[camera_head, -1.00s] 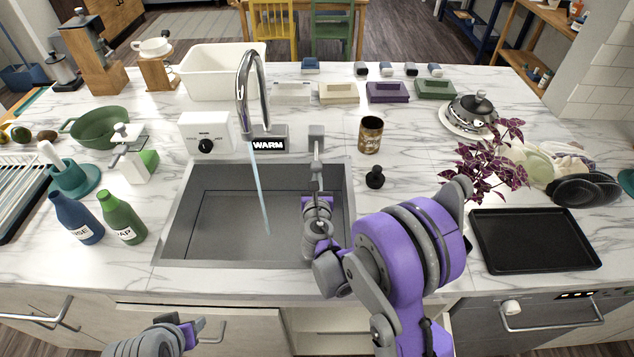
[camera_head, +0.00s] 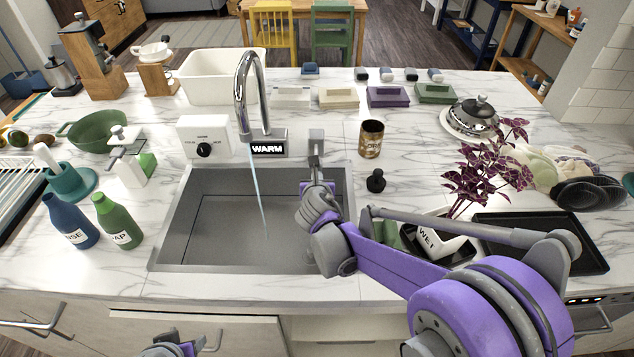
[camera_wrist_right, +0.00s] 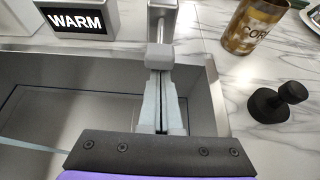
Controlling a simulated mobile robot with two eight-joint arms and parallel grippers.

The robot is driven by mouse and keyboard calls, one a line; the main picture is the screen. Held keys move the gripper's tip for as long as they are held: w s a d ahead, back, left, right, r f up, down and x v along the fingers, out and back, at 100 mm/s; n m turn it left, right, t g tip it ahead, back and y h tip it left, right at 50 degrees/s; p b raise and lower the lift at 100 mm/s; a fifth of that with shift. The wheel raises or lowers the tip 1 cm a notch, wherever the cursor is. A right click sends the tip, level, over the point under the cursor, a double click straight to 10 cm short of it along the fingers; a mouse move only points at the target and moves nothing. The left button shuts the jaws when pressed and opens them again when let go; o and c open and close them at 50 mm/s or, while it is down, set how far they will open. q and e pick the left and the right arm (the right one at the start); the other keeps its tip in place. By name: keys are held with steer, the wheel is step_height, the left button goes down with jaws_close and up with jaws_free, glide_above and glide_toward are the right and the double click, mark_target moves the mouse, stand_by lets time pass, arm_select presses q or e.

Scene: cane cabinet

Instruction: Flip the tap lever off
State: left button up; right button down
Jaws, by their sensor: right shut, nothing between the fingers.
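The chrome tap (camera_head: 240,95) arches over the grey sink (camera_head: 215,215), and a thin stream of water runs from its spout. The grey tap lever (camera_head: 316,140) stands to its right at the sink's back edge. It also shows in the right wrist view (camera_wrist_right: 160,55). My right gripper (camera_head: 316,180) is over the right part of the sink. Its fingers (camera_wrist_right: 160,85) are shut with nothing between them, and their tips are at the lever's front end; contact is unclear. My left gripper (camera_head: 190,343) is low at the bottom edge, mostly cut off.
A "WARM" display (camera_head: 267,149) and a white dial box (camera_head: 203,135) are left of the lever. A can (camera_head: 371,139) and a black stopper (camera_head: 376,181) stand close on the right. A plant (camera_head: 487,177) and black tray (camera_head: 540,240) lie farther right.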

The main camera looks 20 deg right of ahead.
arm_select(q)
steer(key=shift+f, duration=0.1)
arm_select(e)
steer(key=shift+w+r+g, duration=0.2)
steer(key=shift+r+g, duration=0.05)
steer(key=shift+r, duration=0.7)
steer(key=shift+w+r+g, duration=0.15)
steer(key=shift+r+g, duration=0.1)
steer(key=shift+r, duration=0.7)
arm_select(q)
steer(key=shift+w, duration=0.1)
arm_select(e)
steer(key=shift+w+r, duration=0.1)
steer(key=shift+r, duration=0.1)
